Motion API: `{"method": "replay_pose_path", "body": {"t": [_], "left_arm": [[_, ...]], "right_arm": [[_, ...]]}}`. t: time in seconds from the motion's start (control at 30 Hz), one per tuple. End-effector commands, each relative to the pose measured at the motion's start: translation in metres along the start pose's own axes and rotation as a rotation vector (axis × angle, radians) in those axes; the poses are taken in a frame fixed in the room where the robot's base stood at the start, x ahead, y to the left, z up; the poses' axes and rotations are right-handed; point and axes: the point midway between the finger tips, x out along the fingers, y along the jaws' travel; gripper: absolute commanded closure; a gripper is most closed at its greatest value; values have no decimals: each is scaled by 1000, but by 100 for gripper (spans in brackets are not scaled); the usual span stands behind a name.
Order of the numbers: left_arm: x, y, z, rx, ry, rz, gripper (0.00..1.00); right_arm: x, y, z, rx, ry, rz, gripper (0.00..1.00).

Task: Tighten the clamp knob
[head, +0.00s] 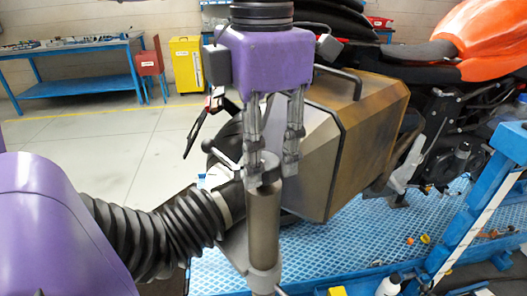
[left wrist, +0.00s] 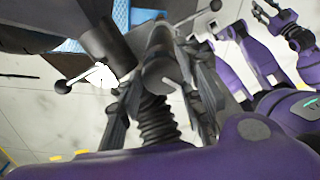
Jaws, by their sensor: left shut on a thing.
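My left gripper (head: 271,164) comes down from above at the middle of the head view. Its two grey fingers are shut on the clamp knob (head: 265,177), a dark grip at the top of an upright grey metal post (head: 263,225). The fingers cover part of the knob. In the left wrist view the knob (left wrist: 163,72) shows between the fingers as a dark cylinder. My right gripper (left wrist: 275,18) appears small at the upper right of the left wrist view, away from the knob; its jaw gap is unclear. It is not seen in the head view.
A ribbed black exhaust hose (head: 150,240) runs beside the post. An orange and black motorcycle (head: 460,75) is on a blue lift (head: 330,258) at the right. Open floor lies at the back left.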

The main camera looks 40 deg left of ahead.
Motion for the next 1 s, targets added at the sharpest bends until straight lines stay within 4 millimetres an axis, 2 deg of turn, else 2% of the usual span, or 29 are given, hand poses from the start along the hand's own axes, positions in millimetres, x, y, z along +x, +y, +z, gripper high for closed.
{"method": "replay_pose_path", "body": {"t": [0.47,0.5,0.6,0.87,1.0], "left_arm": [[0,2,-1,13,5,8,92],[0,2,0,13,4,8,64],[0,2,0,13,4,7,51],[0,1,0,13,1,4,51],[-7,1,1,13,-2,5,51]], "right_arm": [[-2,0,4,1,-7,0,60],[-2,0,4,1,-7,0,60],[-2,0,4,1,-7,0,60],[0,-1,1,1,-3,0,60],[0,0,1,1,-2,0,60]]}}
